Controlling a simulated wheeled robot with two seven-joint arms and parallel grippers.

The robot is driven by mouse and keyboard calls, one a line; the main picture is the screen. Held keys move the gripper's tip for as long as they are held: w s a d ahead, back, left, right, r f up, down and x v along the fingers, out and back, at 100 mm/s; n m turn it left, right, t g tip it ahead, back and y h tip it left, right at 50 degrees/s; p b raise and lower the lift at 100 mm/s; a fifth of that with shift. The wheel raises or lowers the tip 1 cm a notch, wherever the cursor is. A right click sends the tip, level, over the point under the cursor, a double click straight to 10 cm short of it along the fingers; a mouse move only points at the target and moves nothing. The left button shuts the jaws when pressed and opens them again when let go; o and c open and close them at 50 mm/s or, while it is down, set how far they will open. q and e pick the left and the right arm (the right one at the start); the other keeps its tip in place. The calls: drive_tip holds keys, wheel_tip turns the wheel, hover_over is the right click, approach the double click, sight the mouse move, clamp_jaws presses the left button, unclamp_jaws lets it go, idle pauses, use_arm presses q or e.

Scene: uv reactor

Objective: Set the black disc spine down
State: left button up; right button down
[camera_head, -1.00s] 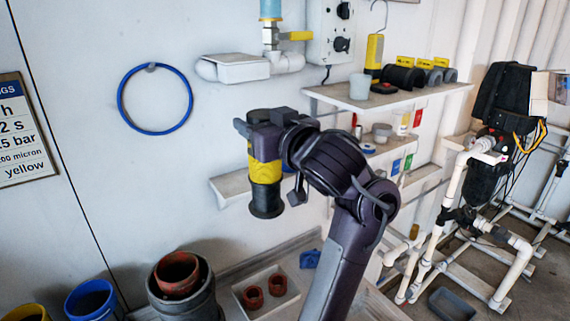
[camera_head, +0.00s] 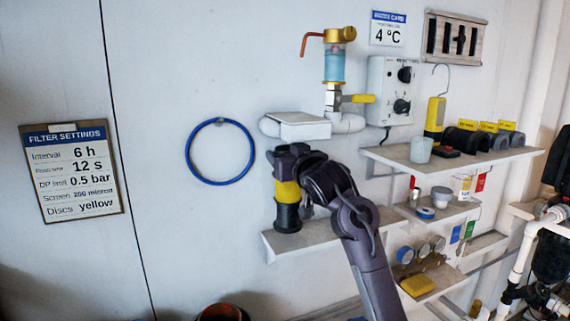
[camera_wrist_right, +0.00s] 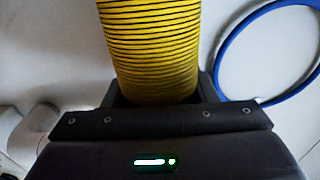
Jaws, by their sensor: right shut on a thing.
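The black disc spine (camera_head: 287,217) hangs upright below my right gripper (camera_head: 286,172). It carries a stack of yellow discs, with a black lower end. In the right wrist view the ribbed yellow disc stack (camera_wrist_right: 150,50) stands between the jaws, which are shut on it. In the head view the spine's black foot appears just over the left end of the lower shelf (camera_head: 330,235). I cannot tell if it touches the shelf. My left gripper is not in view.
A white filter housing ledge (camera_head: 305,131) and pipe are just above my gripper. A blue ring (camera_head: 190,155) hangs on the wall at left. The upper shelf (camera_head: 455,165) holds a cup (camera_head: 421,150) and several black parts. The lower shelf is bare right of the spine.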

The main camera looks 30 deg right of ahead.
drive_tip(key=shift+w, duration=0.25)
wheel_tip(320, 180, down, 3)
drive_tip(key=shift+r+p, duration=0.2)
drive_tip(key=shift+p, duration=0.6)
drive_tip(key=shift+s+f, duration=0.1)
drive_tip(key=shift+f, duration=0.4)
drive_tip(key=c, duration=1)
unclamp_jaws()
drive_tip(key=shift+f, duration=0.15)
drive_tip(key=o, duration=0.4)
